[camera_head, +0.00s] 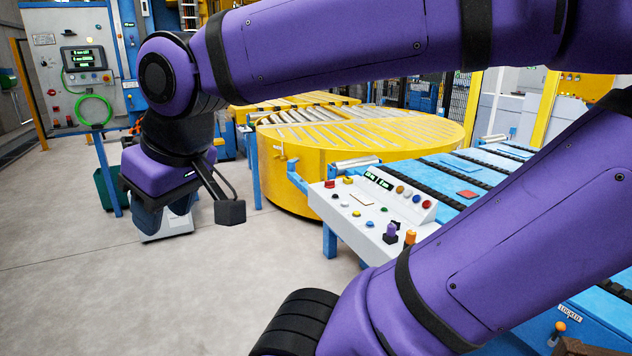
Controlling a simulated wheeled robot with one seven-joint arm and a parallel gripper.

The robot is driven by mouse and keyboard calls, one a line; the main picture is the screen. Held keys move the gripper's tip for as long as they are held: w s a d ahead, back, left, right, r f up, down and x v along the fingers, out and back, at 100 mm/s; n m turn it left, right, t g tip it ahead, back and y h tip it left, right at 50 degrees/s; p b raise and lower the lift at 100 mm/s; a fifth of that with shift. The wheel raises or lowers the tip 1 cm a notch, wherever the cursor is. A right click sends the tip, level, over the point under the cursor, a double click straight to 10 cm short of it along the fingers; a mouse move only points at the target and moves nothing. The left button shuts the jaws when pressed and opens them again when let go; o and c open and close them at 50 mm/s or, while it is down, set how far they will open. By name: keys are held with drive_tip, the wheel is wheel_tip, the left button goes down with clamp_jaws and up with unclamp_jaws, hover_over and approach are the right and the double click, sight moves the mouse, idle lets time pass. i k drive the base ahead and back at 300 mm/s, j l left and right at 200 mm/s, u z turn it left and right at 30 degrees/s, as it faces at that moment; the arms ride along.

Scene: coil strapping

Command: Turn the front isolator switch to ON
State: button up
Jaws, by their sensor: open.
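An orange-tipped lever (557,329) stands on the blue front face of the conveyor frame at the lower right. It looks like a switch handle, but I cannot read an ON or OFF mark or be sure that it is the front isolator. My gripper (187,204) hangs at the end of my purple arm at the left, over open floor. It is open, with one black finger clear at the right and the other side hard to make out. It is empty and far from the lever. My arm covers part of the right side.
A white control desk (350,212) with coloured buttons and knobs stands mid-right. A round yellow roller turntable (360,160) and a blue conveyor (440,175) lie behind it. A grey control cabinet (62,85) with a green cable coil is at the far left. The front-left floor is clear.

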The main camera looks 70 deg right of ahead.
sight(330, 184)
drive_tip(key=i+j+z, duration=0.1)
drive_tip(key=i+z, duration=0.3)
drive_tip(key=i+l+z, duration=0.1)
drive_tip(key=i+z, duration=0.3)
drive_tip(key=i, duration=0.2)
drive_tip(key=i+z, duration=0.35)
drive_tip(key=i, duration=0.2)
drive_tip(key=i+z, duration=0.35)
drive_tip(key=i+j+z, duration=0.15)
drive_tip(key=i+z, duration=0.15)
drive_tip(key=i, duration=0.15)
drive_tip(key=i+l+z, duration=0.1)
drive_tip(key=i+z, duration=0.2)
drive_tip(key=z, duration=0.15)
drive_tip(key=i+z, duration=0.4)
drive_tip(key=k, duration=0.1)
